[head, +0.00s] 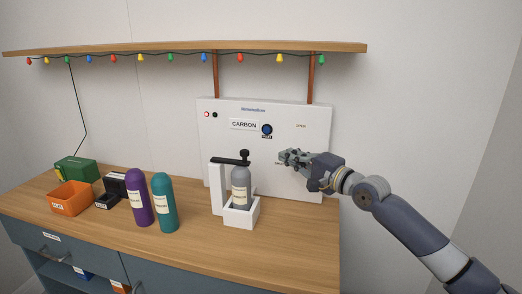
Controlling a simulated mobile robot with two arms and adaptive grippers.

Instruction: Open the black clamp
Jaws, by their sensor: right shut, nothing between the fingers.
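The black clamp (231,160) is a flat dark bar with a round knob at its right end. It lies across the top of a grey bottle (240,188) and reaches to a white post on the left. The grey bottle stands upright in a white holder (242,214) on the wooden counter. My right gripper (284,156) is shut and empty. It is to the right of the clamp's knob, apart from it in the picture, in front of the white panel. My left gripper is not in view.
A white panel (215,125) labelled CARBON, with a blue knob (267,129), stands behind the holder. Purple (138,203) and teal (165,205) bottles stand to the left. An orange bin (71,198) and green box (77,168) are further left. A shelf (180,47) with lights hangs above.

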